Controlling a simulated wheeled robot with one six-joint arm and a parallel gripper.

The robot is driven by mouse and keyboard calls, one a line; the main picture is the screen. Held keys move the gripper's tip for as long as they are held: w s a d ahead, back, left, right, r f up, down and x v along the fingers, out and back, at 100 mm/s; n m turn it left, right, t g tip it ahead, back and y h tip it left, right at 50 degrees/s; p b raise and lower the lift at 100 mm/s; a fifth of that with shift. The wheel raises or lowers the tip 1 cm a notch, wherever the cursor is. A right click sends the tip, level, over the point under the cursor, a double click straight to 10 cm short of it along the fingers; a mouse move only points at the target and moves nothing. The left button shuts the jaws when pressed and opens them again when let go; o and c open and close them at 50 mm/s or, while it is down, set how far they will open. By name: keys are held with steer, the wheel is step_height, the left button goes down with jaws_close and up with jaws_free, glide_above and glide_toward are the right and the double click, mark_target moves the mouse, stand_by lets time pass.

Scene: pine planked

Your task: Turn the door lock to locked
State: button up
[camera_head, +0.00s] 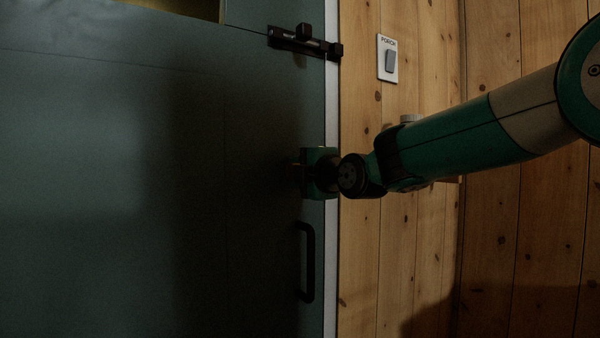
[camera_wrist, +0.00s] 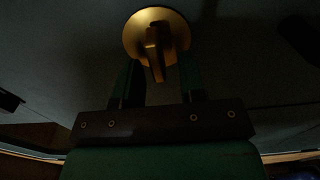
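The door lock (camera_wrist: 137,35) shows in the wrist view as a round brass plate with a brass thumb turn (camera_wrist: 156,60) standing out from it. The turn points roughly down the picture, slightly tilted. My gripper (camera_wrist: 159,72) is open, with one green finger on each side of the turn's lower end. A gap shows between the turn and each finger. In the head view my gripper (camera_head: 301,172) is at the right edge of the dark teal door (camera_head: 120,180), and the lock is hidden behind it.
A black slide bolt (camera_head: 300,42) is on the door above my gripper, and a black pull handle (camera_head: 309,262) is below it. A light switch (camera_head: 390,60) labelled PORCH is on the pine wall to the right. The door's left part is bare.

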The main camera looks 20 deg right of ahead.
steer(key=shift+s, duration=0.1)
steer(key=p+v, duration=0.1)
steer(key=v, duration=1.6)
steer(key=shift+s, duration=0.1)
